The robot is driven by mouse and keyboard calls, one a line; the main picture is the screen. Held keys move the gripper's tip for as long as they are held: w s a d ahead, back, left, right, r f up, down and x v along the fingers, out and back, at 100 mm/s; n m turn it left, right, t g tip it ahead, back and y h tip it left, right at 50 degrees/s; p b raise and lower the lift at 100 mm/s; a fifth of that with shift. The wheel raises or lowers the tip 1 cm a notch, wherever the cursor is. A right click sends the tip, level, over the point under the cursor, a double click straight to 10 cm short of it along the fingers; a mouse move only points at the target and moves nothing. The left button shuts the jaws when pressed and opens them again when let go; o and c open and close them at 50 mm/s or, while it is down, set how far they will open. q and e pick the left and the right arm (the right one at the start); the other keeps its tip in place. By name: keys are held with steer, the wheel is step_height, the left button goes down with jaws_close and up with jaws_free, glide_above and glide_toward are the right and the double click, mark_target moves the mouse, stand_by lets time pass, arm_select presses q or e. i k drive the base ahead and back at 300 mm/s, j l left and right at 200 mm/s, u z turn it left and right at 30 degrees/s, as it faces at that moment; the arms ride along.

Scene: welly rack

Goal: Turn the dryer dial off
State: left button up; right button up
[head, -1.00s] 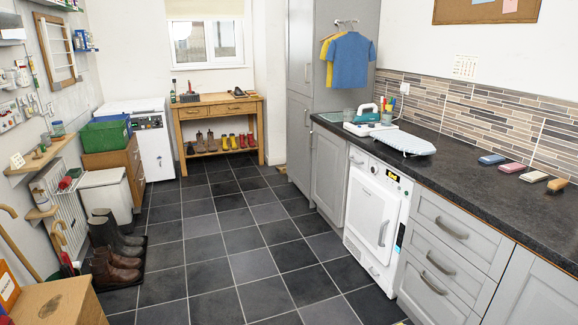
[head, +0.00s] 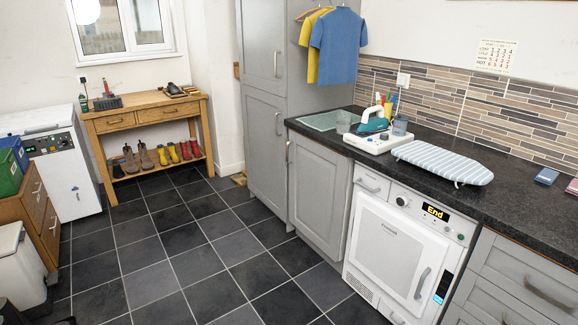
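The white dryer (head: 385,252) stands under the dark worktop on the right of the head view, between grey cupboard fronts. Its door is shut, with a grey handle (head: 421,284) on the right side. A round dial (head: 402,201) sits on its top panel, left of a lit display (head: 436,212) reading "End". The dial's pointer setting is too small to tell. Neither of my grippers is in view.
A striped ironing board (head: 443,163) and an iron on its base (head: 377,138) lie on the worktop (head: 520,215) above. Tiled floor (head: 190,265) in front of the dryer is clear. A white bin (head: 20,268) stands at left.

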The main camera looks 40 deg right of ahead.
mark_target(402, 200)
steer(key=i+z, duration=0.35)
steer(key=i+j+z, duration=0.1)
steer(key=i+z, duration=0.2)
steer(key=i, duration=0.3)
steer(key=i+j+z, duration=0.2)
steer(key=i+z, duration=0.15)
steer(key=i+j+z, duration=0.3)
steer(key=i, duration=0.2)
